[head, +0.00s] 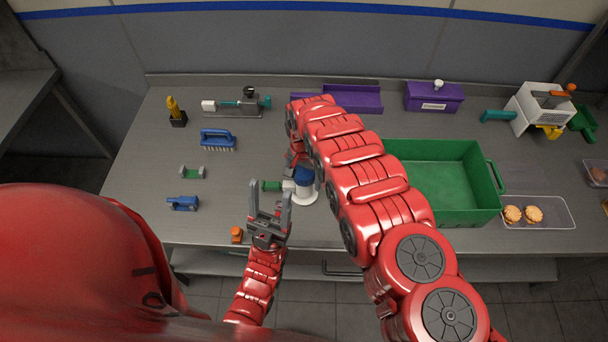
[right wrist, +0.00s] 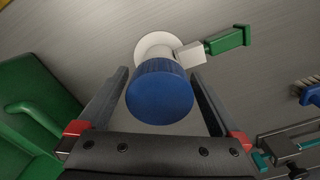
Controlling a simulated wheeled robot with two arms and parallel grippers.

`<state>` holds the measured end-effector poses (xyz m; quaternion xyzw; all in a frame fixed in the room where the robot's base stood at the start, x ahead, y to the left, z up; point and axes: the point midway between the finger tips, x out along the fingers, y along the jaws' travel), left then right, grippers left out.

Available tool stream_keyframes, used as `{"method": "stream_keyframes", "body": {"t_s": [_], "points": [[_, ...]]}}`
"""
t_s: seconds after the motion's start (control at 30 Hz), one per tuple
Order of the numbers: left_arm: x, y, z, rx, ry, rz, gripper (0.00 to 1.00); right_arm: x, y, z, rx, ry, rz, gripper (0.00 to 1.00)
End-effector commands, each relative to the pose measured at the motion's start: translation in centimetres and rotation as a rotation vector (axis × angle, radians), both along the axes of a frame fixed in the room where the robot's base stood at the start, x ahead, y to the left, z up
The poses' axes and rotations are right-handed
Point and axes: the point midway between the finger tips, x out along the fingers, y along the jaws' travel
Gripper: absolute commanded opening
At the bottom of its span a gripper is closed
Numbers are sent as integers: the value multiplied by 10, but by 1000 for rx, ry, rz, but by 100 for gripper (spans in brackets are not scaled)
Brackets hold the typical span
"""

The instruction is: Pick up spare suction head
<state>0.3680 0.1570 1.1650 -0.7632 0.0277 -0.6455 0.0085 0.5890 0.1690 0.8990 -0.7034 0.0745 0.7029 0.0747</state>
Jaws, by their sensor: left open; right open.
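A piece with a blue round cap (head: 305,176), a white round base (head: 307,197) and a green side handle (head: 270,186) stands upright on the table; I take it for the spare suction head. In the right wrist view its blue cap (right wrist: 160,93) lies between the fingers of my right gripper (right wrist: 160,76), which is open with a gap on both sides. In the head view my right arm hides most of that gripper. My left gripper (head: 270,205) is open and empty, just in front and to the left of the piece.
A green crate (head: 490,192) stands right of my right arm, with a clear tray (head: 553,222) of biscuits beyond it. A blue brush (head: 217,138), a small green-ended part (head: 192,172), a blue part (head: 183,203) and an orange piece (head: 236,234) lie left.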

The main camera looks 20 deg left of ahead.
Motion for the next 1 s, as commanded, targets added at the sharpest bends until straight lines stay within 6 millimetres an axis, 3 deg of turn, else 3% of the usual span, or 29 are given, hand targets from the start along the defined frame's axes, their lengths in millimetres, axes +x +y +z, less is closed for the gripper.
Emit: {"method": "stream_keyframes", "body": {"t_s": [0.07,0.57,1.0], "points": [[0,0,0,0,0,0,61,0,0,0,0,0,0,89],[0,0,0,0,0,0,61,0,0,0,0,1,0,0],[0,0,5,0,0,0,61,0,0,9,-1,1,0,0]]}}
